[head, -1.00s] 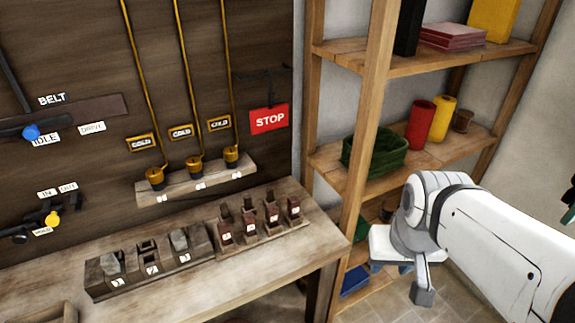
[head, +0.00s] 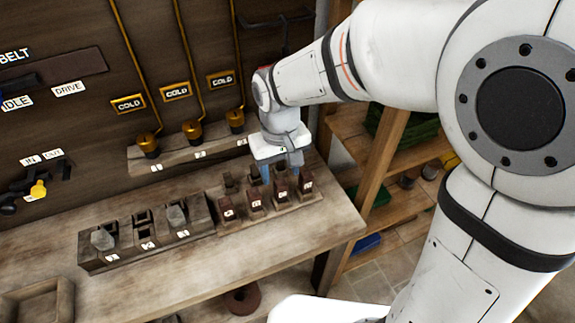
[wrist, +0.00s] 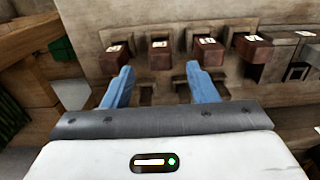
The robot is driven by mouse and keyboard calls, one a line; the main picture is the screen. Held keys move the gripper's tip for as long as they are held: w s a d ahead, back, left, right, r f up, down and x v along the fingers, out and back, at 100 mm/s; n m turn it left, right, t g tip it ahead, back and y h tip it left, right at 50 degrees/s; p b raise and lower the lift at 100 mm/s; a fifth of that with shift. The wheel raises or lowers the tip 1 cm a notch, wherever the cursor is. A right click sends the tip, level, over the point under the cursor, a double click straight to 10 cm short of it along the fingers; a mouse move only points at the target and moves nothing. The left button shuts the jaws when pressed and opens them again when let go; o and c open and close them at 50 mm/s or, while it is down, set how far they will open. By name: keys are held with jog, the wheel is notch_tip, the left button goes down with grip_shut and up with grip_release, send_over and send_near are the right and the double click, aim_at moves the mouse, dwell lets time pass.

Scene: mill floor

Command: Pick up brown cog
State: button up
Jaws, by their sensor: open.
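I cannot make out a clear brown cog. A reddish-brown round piece with a hole (head: 243,298) lies below the bench front edge in the head view; I cannot tell whether it is toothed. My gripper (head: 281,170) is open above the right end of the bench, over a rack of dark brown labelled blocks (head: 254,202). In the wrist view its blue fingers (wrist: 160,75) are apart with nothing held between them. They point toward the row of brown blocks (wrist: 160,53). I cannot tell whether the fingertips touch the rack.
A wooden block with several slots (head: 147,241) stands left of the rack on the bench (head: 200,272). Gold pipes end in cups on a ledge (head: 165,158) behind. A wooden shelf (head: 375,195) stands at the right. The bench front is mostly clear.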

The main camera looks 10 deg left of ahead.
aim_at(281, 182)
notch_tip(281, 182, down, 8)
jog(key=shift+r, duration=0.15)
dwell(0.3)
jog(key=shift+c, duration=0.4)
jog(key=c, duration=1)
jog(key=shift+o, duration=0.2)
